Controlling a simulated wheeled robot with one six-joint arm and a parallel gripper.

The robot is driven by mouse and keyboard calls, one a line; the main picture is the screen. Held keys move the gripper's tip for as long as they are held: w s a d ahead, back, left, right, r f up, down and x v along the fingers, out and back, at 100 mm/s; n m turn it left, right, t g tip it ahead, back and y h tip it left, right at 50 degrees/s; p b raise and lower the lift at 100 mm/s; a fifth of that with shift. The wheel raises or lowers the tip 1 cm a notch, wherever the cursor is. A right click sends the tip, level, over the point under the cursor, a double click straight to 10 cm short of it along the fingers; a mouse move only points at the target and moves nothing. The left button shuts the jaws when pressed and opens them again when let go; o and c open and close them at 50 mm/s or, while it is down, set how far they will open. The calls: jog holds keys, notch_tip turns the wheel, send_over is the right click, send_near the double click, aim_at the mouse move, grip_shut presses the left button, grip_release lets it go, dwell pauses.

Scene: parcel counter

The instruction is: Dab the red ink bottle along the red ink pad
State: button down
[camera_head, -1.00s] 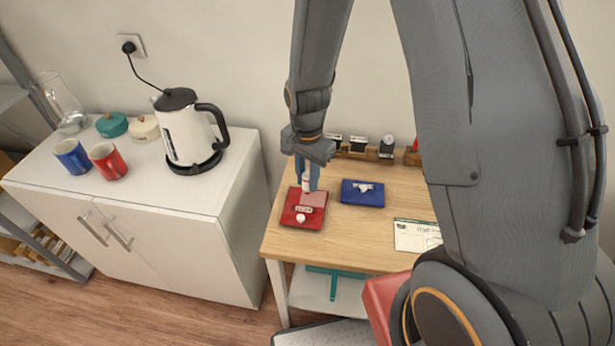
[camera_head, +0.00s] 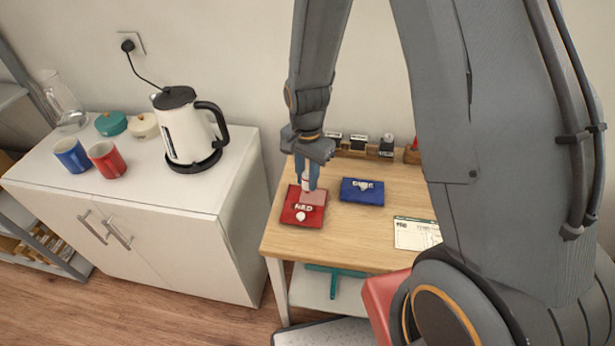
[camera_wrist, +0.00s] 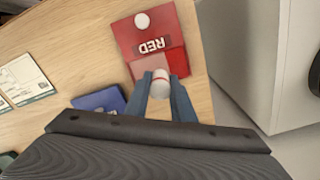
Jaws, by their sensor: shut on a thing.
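The red ink pad (camera_head: 290,212) lies open on the left side of the wooden table, with RED on its lid. In the wrist view the pad (camera_wrist: 128,35) shows its lid and a lighter red ink surface. My gripper (camera_head: 308,184) is shut on the red ink bottle (camera_head: 307,181), a small white bottle with a red band. The bottle's end (camera_wrist: 160,75) shows between the fingers in the wrist view, over the pad's lighter ink surface. I cannot tell whether it touches the ink.
A blue ink pad (camera_head: 362,196) lies to the right on the table, and a printed form (camera_head: 415,235) lies farther right. A wooden holder with stamps (camera_head: 386,147) stands at the back. A white cabinet (camera_head: 150,240) with a kettle (camera_head: 185,135) and mugs stands to the left.

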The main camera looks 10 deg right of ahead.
jog(key=shift+f, duration=0.35)
dwell(2.0)
jog(key=shift+r, duration=0.15)
jog(key=shift+r+p, duration=1.3)
jog(key=shift+r, duration=0.1)
